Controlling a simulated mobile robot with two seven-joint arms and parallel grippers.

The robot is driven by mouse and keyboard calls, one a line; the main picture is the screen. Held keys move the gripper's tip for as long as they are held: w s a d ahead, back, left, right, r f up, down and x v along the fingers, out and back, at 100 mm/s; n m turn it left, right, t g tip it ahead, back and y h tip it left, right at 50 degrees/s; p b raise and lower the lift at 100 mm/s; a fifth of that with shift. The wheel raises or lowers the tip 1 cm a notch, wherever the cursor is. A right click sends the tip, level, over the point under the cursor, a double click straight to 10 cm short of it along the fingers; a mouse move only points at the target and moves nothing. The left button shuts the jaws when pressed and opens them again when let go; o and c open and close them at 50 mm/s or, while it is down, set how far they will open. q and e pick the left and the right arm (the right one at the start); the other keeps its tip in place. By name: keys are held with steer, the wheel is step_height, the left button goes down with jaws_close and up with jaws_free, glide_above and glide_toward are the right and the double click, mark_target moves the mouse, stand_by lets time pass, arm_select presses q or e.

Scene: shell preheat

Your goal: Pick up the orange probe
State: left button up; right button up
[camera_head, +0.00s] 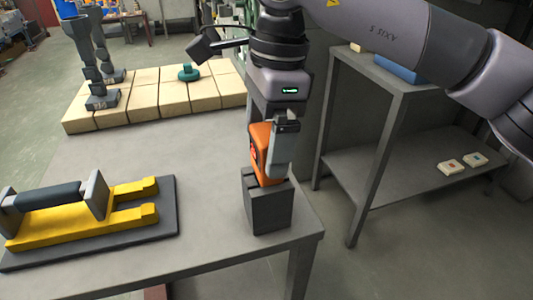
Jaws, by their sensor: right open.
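The orange probe (261,142) stands upright in a dark grey block-shaped holder (268,208) near the right corner of the grey table. My right gripper (283,150) reaches down from above, and its fingers are at the probe's upper part. One light grey finger shows in front of the probe's right side; the other finger is hidden. The gripper is open, and I cannot tell whether a finger touches the probe. My left gripper is not in view.
A yellow fixture with a dark cylinder (48,195) lies on a dark plate at the table's left. Tan blocks (150,98) line the back, with a teal object (189,73) on them. A grey shelf (430,170) stands at right. The table middle is clear.

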steer(key=shift+f, duration=0.95)
steer(key=shift+a, duration=0.1)
steer(key=c, duration=1.1)
steer(key=shift+r, duration=0.1)
steer(key=shift+c, duration=0.2)
